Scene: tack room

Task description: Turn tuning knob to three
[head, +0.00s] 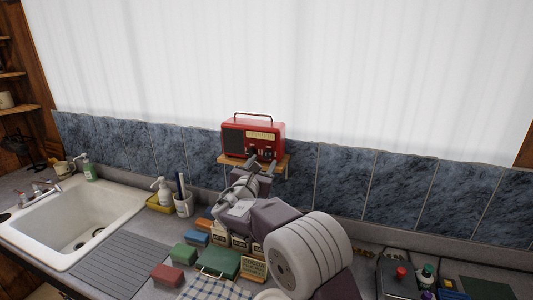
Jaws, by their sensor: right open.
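A red radio (279,130) with a carry handle stands upright on a small wooden shelf (284,161) against the tiled wall. Its face has a dark grille on the left and a pale tuning dial (262,135) on the right. Small dark knobs sit low on the face; which is the tuning knob and its setting are too small to tell. My right gripper (262,164) is open just in front of the radio's lower face and hides part of it. I cannot tell whether it touches a knob. My left gripper is not in view.
A white sink (75,215) and a ribbed drainboard (120,262) are at the left. Soap bottles and a cup of brushes (183,203) stand by the wall. Several coloured blocks and a green box (217,262) lie on the counter below my right arm.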

